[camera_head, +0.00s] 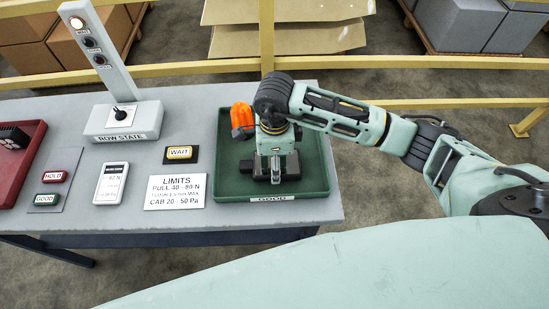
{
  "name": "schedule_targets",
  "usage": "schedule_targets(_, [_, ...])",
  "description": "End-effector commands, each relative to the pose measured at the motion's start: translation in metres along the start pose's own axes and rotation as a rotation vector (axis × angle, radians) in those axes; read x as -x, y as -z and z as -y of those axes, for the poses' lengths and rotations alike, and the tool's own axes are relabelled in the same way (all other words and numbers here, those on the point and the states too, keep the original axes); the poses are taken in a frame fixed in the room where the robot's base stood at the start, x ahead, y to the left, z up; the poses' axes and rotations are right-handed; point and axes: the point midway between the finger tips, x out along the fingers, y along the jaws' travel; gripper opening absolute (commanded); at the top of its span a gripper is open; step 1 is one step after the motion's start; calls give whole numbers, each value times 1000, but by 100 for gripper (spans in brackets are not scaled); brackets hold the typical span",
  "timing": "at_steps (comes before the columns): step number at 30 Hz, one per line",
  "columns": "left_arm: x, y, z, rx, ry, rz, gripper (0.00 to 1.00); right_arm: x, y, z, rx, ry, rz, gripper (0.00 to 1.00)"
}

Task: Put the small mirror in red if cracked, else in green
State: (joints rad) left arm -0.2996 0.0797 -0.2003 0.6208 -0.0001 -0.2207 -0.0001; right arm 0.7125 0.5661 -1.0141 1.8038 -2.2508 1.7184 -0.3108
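The green tray (312,180), labelled GOOD, stands at the right of the table. My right gripper (275,172) points down over this tray, low near its middle. Its fingers merge with dark shapes in the tray, so I cannot tell whether it is open, shut or holding anything. An orange thing (242,117) shows beside my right wrist; I cannot tell what it is. The red tray (33,140) is at the far left, partly cut off, with a dark ribbed item (14,137) in it. I cannot make out the small mirror. My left gripper is out of view.
A ROW STATE post (104,50) with its top lamp lit stands at the back left. HOLD and GOOD buttons (54,177), a white meter (110,185), a LIMITS card (176,192) and a WAIT button (180,153) lie between the trays. A yellow rail (180,68) runs behind.

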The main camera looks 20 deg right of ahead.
Motion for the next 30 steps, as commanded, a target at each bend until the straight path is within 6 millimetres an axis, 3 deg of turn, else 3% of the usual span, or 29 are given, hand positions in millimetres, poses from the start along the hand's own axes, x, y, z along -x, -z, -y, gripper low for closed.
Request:
schedule_targets(3, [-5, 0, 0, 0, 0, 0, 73, -4, 0, 0, 0, 2, 1, 30])
schedule_targets(4, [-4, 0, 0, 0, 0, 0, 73, -3, 0, 0, 0, 0, 0, 73])
schedule_targets(9, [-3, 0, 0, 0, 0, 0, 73, -2, 0, 0, 0, 0, 0, 87])
schedule_targets(23, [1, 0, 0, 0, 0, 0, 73, 4, 0, 0, 0, 1, 1, 89])
schedule_targets(30, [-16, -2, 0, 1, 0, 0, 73, 46, -1, 2, 2, 7, 3, 89])
